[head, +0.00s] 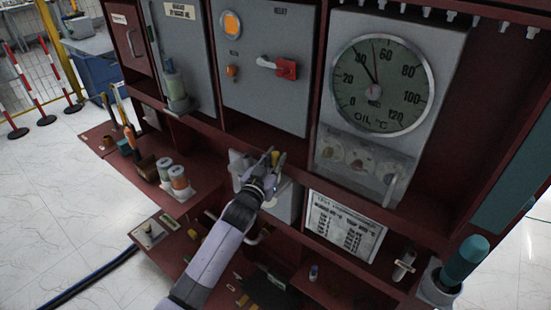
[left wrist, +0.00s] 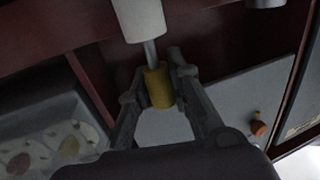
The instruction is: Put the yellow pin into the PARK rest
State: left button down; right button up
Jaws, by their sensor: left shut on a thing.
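The yellow pin (left wrist: 158,88) is between the fingers of my left gripper (left wrist: 157,78), which is shut on it. In the left wrist view, its thin metal shaft runs to a pale cylinder (left wrist: 140,18); I cannot tell whether the shaft is inside it or just meets it. In the head view, my left gripper (head: 273,158) is at the front of the maroon cabinet, with a bit of the yellow pin (head: 275,156) showing between its fingers. A grey housing (head: 284,200) is just behind and below it. I cannot make out a PARK label. My right gripper is not in view.
To the right is an oil gauge (head: 381,85) over a clear-covered box. Jars (head: 179,181) stand on a shelf at left. A printed plate (head: 343,226) and a teal cylinder (head: 464,262) are at right.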

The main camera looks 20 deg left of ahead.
pick_arm(q)
jog(key=shift+f+b, duration=0.35)
jog(key=shift+f, duration=0.25)
jog(key=c, duration=1.4)
grip_release()
jog(key=shift+r, duration=0.1)
jog(key=shift+s, duration=0.3)
jog(key=s+a, duration=0.1)
jog(key=s, duration=1)
jog(key=shift+s, duration=0.2)
